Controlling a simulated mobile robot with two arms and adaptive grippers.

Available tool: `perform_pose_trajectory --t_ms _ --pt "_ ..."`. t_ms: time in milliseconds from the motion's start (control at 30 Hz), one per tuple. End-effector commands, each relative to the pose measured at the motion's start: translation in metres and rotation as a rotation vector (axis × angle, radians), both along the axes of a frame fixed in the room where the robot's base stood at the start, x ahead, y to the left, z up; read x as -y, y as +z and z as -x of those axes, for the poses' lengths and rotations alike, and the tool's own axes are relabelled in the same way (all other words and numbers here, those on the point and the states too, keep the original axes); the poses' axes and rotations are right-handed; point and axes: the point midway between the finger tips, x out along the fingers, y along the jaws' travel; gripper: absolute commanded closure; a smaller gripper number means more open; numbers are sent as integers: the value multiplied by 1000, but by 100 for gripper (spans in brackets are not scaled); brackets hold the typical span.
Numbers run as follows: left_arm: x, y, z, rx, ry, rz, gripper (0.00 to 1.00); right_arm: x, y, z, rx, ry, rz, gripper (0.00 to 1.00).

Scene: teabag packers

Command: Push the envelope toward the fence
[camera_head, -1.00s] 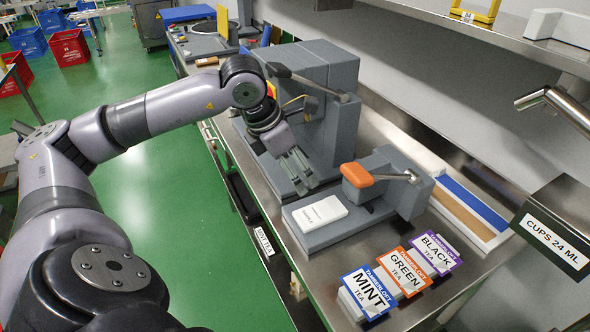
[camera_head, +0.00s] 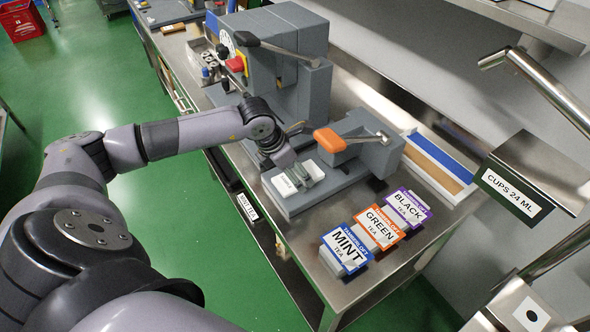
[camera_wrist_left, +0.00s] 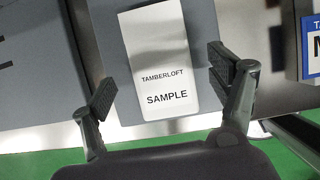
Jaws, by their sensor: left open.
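The envelope (camera_head: 283,187) is a white flat packet lying on the grey base plate (camera_head: 301,203) of a press with an orange handle. In the left wrist view the envelope (camera_wrist_left: 160,60) reads "TAMBERLOFT SAMPLE". My left gripper (camera_head: 308,177) is over it and partly hides it in the head view. In the wrist view the two open fingers (camera_wrist_left: 168,92) stand on either side of the envelope's near half, with gaps between. I cannot tell whether they touch the plate. I cannot clearly pick out the fence. My right gripper is not in view.
The orange-handled press (camera_head: 366,155) stands right of the envelope, and a taller grey machine (camera_head: 290,75) stands behind. The bench edge is close on the left.

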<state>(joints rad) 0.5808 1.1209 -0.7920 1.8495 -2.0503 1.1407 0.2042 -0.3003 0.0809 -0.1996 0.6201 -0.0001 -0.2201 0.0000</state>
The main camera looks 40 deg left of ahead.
Motion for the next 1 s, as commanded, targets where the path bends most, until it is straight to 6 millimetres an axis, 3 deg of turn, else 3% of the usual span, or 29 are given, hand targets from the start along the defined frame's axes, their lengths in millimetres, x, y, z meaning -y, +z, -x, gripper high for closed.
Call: perform_pose_trajectory --t_ms 200,500,1000 --pt "3 -14 -5 0 -1 1 18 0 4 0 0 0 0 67" --pt "3 -15 -5 0 -1 0 18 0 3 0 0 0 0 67" --pt "3 -15 -5 0 -1 0 52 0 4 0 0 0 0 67"
